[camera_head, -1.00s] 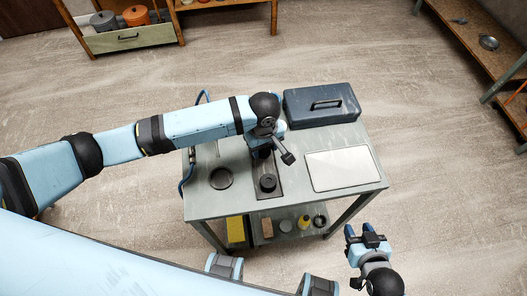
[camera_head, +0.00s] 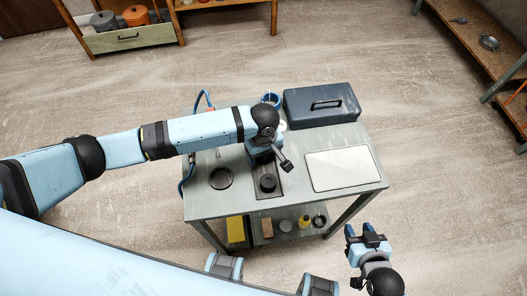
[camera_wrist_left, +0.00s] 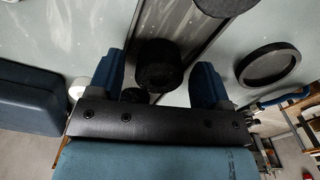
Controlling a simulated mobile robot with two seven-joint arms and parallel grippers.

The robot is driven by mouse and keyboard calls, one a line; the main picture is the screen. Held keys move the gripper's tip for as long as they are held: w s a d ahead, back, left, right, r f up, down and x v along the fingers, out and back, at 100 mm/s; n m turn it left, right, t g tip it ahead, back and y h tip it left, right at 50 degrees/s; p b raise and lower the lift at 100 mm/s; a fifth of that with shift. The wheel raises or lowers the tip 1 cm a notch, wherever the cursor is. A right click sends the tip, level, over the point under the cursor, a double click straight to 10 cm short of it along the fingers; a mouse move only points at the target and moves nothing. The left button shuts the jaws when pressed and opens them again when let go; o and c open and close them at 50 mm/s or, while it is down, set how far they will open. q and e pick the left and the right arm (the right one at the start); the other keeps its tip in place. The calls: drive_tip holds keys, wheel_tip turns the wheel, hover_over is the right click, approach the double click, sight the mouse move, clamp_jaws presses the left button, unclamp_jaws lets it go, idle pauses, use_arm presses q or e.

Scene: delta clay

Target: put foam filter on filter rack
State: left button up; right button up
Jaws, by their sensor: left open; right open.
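A dark cylindrical piece with a hole in its top (camera_head: 267,183) stands on a dark grey strip (camera_head: 270,194) on the grey table (camera_head: 215,207). My left gripper (camera_wrist_left: 158,85) is open and points down over the strip, behind that piece in the head view. In the left wrist view a dark, rough, foam-like cylinder (camera_wrist_left: 158,62) shows between its fingers; I cannot tell if they touch it. Another dark round piece (camera_wrist_left: 222,4) is cut off at the top edge. I cannot tell which is the foam filter or which part is the rack. My right gripper (camera_head: 367,238) is open and empty, right of the table.
A black ring-shaped dish (camera_head: 221,178) lies left of the strip. A white-topped panel (camera_head: 338,168) lies to the right. A blue toolbox (camera_head: 321,105) and a blue cup (camera_head: 270,98) stand at the back. The lower shelf holds a yellow block (camera_head: 236,230) and several small items.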

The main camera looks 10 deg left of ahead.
use_arm(q)
wheel_tip(320, 180, up, 12)
drive_tip(key=shift+r, duration=0.15)
idle(0.3)
idle(0.4)
